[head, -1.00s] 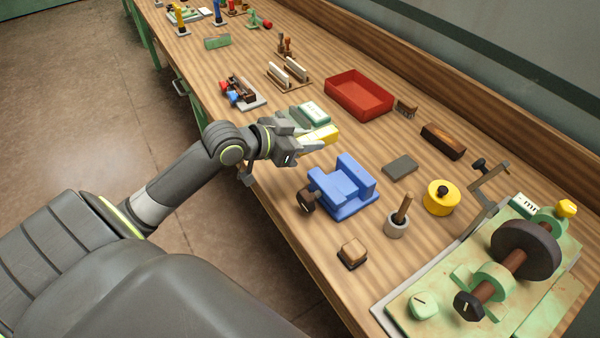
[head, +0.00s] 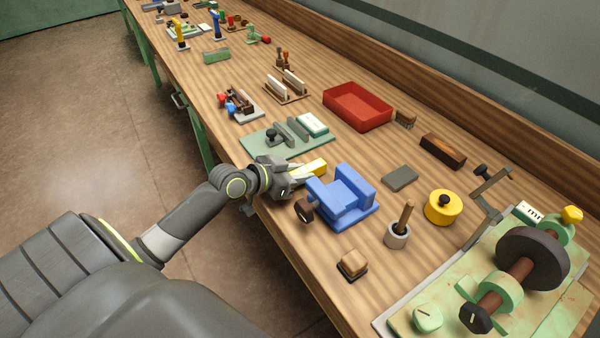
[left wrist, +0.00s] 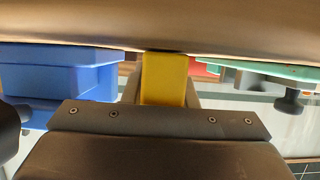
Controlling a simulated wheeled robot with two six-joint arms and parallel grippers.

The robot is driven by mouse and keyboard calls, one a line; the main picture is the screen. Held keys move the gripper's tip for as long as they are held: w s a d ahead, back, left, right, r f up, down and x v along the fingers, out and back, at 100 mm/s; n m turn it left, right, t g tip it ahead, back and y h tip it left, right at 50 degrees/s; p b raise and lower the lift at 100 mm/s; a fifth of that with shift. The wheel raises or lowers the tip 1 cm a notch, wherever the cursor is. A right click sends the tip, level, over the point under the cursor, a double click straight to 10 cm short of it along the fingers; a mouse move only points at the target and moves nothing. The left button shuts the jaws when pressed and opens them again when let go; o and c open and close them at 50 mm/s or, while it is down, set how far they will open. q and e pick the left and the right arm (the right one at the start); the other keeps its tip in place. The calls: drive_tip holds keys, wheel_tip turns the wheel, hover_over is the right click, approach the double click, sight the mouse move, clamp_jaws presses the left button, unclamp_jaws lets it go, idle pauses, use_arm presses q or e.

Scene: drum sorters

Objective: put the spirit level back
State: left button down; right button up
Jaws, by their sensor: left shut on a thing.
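My left gripper (head: 300,174) is shut on a yellow bar (head: 315,167), which looks like the spirit level. The bar sticks out from the fingers to the right, above the bench, between the blue vise (head: 345,197) and a green board (head: 262,149). In the left wrist view the yellow bar (left wrist: 164,79) is in the middle, with the blue vise (left wrist: 75,80) to its left and the green board (left wrist: 270,70) to its right. The fingers hide part of the bar. My right gripper is not in view.
The bench also holds a red tray (head: 357,107), a dark grey block (head: 400,178), a wooden brush or block (head: 443,151), a yellow round tin (head: 443,208) and a grey cup (head: 397,236). A pale green machine (head: 510,290) stands at the lower right.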

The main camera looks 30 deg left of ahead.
use_arm(q)
drive_tip(key=shift+f, duration=0.1)
drive_tip(key=c, duration=1.3)
unclamp_jaws()
drive_tip(key=shift+o, duration=0.7)
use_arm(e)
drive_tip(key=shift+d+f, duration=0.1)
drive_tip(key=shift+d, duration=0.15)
use_arm(q)
drive_tip(key=shift+r, duration=0.25)
drive_tip(key=shift+s+a, duration=0.15)
drive_tip(key=shift+s, duration=0.15)
drive_tip(key=v, duration=1.1)
drive_tip(key=shift+r+p, duration=0.1)
drive_tip(key=shift+p, duration=0.3)
drive_tip(key=shift+s, duration=0.1)
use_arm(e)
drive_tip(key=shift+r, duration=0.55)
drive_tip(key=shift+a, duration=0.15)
